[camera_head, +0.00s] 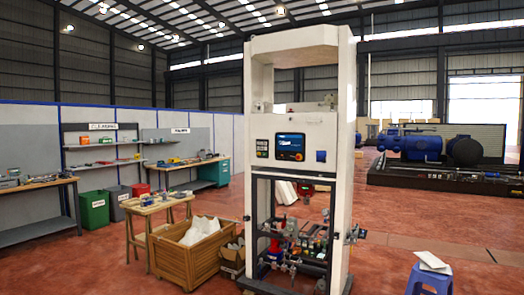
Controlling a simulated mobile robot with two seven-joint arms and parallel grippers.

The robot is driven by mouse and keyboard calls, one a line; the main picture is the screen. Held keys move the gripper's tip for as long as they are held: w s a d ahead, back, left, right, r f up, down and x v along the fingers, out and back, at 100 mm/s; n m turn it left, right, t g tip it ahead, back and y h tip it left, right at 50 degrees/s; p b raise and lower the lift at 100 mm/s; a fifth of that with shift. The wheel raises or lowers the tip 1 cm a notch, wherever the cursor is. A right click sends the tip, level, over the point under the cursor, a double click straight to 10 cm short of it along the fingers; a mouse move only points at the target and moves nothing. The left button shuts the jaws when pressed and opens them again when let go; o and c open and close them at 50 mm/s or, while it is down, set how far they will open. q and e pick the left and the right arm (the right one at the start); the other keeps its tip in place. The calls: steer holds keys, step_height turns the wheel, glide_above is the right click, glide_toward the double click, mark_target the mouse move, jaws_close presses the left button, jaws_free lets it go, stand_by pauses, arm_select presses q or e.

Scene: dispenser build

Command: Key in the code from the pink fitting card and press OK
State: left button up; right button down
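A tall white dispenser cabinet (338,190) stands in the middle of the head view. Its front panel carries a dark screen (290,146) with blue on it and a small dark keypad (262,148) to the left of the screen. The keys and the screen text are too small to read. I cannot make out a pink fitting card or any code. Neither of my grippers shows in this view.
A blue stool (429,280) with a white sheet (434,262) on it stands at the lower right. A wooden crate (178,262) and a wooden table (147,210) with small parts stand left of the cabinet. The red floor is clear at front left and right.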

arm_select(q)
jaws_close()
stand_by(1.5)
